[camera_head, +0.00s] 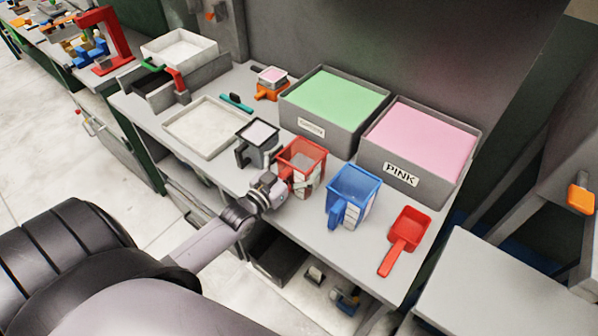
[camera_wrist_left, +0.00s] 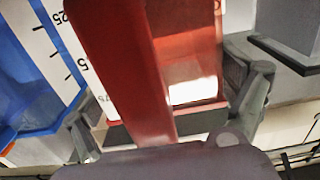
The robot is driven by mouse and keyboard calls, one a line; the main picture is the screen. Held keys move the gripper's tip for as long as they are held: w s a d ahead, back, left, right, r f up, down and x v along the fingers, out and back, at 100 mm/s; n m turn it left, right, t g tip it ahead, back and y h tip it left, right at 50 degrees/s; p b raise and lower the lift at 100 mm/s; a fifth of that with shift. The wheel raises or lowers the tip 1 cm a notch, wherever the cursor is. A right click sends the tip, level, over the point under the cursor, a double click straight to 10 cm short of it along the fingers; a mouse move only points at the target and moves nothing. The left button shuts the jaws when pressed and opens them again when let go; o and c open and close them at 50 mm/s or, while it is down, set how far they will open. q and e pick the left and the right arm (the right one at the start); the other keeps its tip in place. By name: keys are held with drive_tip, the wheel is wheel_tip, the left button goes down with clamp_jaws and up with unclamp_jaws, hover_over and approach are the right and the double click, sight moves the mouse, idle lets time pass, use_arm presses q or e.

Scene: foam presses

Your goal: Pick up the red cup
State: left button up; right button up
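The red cup (camera_head: 301,162) is a square, open-topped measuring cup with a white scale label, upright near the front edge of the grey table. My left gripper (camera_head: 277,186) is at its front left side, low on the cup. In the left wrist view the cup's red handle (camera_wrist_left: 135,70) runs down the middle towards my palm. My left fingers lie on both sides of the cup, and the right-hand finger (camera_wrist_left: 255,95) is close against its wall. I cannot tell whether they press on it. My right gripper is not in view.
A blue cup (camera_head: 353,192) stands right of the red cup and a dark grey cup (camera_head: 257,138) left of it. A red scoop (camera_head: 406,238) lies near the right corner. Behind are the green-filled bin (camera_head: 312,127) and pink-filled bin (camera_head: 402,174). A shallow tray (camera_head: 180,124) lies left.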

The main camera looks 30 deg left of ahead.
use_arm(q)
drive_tip(key=c, duration=1.2)
drive_tip(key=shift+r, duration=0.2)
wheel_tip(320, 180, up, 20)
drive_tip(key=b, duration=0.1)
drive_tip(key=shift+f, duration=0.15)
